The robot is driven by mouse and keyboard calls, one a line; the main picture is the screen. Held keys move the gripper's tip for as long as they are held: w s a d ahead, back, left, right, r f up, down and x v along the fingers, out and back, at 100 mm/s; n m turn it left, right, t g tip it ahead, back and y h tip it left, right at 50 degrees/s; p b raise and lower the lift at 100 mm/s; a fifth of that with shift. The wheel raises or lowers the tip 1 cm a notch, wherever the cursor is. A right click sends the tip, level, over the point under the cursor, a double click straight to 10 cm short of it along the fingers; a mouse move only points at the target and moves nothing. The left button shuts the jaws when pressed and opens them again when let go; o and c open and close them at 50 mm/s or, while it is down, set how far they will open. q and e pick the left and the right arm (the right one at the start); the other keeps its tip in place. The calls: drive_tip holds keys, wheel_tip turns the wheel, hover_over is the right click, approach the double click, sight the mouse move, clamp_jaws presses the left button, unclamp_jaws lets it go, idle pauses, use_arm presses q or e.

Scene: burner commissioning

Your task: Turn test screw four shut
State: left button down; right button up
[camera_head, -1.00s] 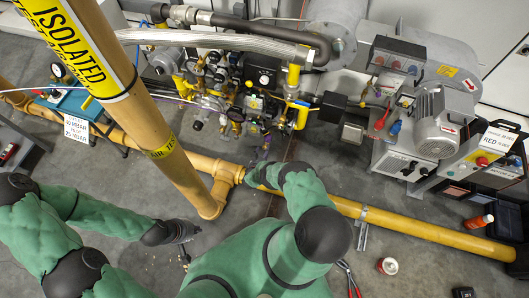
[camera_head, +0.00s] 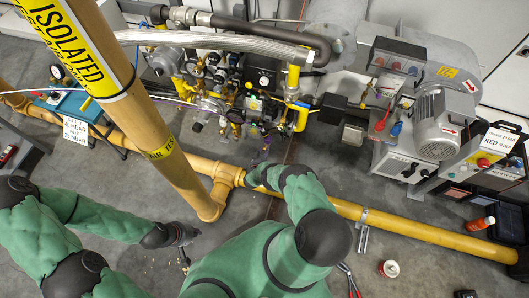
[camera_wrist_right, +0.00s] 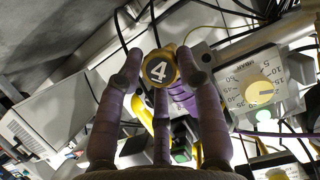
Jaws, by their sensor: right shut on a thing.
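Test screw four, a brass-yellow round knob with a dark face marked 4 (camera_wrist_right: 159,70), shows in the right wrist view between my fingertips. My right gripper (camera_wrist_right: 160,68) is shut on it, with purple fingers around its sides. In the head view my right gripper (camera_head: 262,153) is small and partly hidden by my arm, at the lower edge of the valve train (camera_head: 235,95). The screw cannot be made out there. My left gripper (camera_head: 184,250) hangs low over the floor at the left, away from the valve train; its finger opening is too small to tell.
A yellow gas pipe (camera_head: 420,236) runs across the floor, and a thick upright pipe (camera_head: 130,110) stands at the left. A dial with a yellow knob (camera_wrist_right: 260,93) sits right of the screw. Pliers (camera_head: 348,280) and a can (camera_head: 389,268) lie on the floor.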

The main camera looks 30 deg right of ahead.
drive_tip(key=shift+s+a+f, duration=0.1)
drive_tip(key=shift+a+f, duration=0.1)
drive_tip(key=m+t+y, duration=0.1)
drive_tip(key=m, duration=0.1)
drive_tip(key=m+t+y, duration=0.1)
drive_tip(key=m, duration=0.1)
drive_tip(key=shift+s+a+f+t, duration=0.1)
drive_tip(key=shift+a+f+t, duration=0.05)
drive_tip(key=shift+t, duration=0.15)
drive_tip(key=shift+a+m, duration=0.1)
drive_tip(key=shift+m, duration=0.2)
idle(0.4)
drive_tip(key=o, duration=1.1)
drive_tip(key=shift+d, duration=0.25)
